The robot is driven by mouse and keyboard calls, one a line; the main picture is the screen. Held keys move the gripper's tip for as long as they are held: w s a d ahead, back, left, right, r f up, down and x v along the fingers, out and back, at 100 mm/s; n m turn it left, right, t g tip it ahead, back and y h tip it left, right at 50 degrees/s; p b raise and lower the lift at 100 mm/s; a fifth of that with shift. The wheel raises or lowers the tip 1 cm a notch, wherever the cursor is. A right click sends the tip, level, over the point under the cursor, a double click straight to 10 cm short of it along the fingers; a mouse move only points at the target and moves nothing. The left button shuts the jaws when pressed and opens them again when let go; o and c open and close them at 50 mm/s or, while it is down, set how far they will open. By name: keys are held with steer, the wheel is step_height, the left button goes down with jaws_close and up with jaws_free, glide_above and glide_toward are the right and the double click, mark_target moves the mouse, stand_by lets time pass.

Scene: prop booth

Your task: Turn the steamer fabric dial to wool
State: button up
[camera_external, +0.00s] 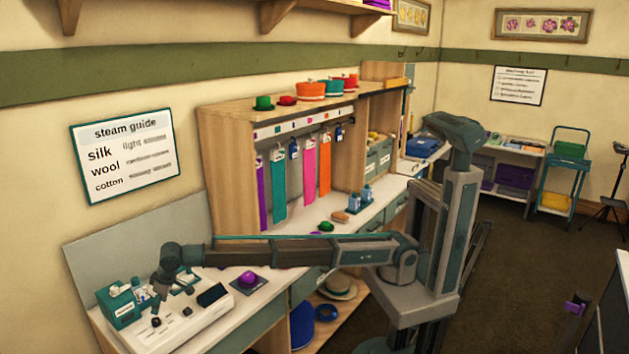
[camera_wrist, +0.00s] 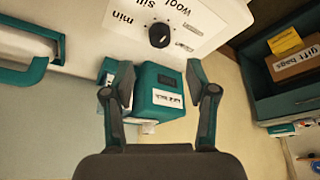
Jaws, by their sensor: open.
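The white steamer panel (camera_external: 205,315) sits at the near left end of the counter, and it also fills the top of the wrist view (camera_wrist: 215,20). A round black dial (camera_wrist: 159,35) stands on it, with upside-down words "min", "silk" and "wool" printed nearby. A small light mark shows on the dial; its exact setting is too small to tell. My gripper (camera_wrist: 158,68) is open and empty, with the dial beyond its fingertips and apart from them. In the external view my gripper (camera_external: 159,296) is low over the panel, partly hidden by the wrist.
A teal box (camera_wrist: 158,92) with a label shows between my fingers in the wrist view. A dark pad holding a purple round object (camera_external: 249,278) lies right of the steamer. The steam guide sign (camera_external: 124,155) hangs on the wall, listing silk, wool and cotton.

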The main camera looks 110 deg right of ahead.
steer(key=v, duration=0.3)
steer(key=shift+s+r, duration=0.1)
steer(key=shift+r, duration=0.15)
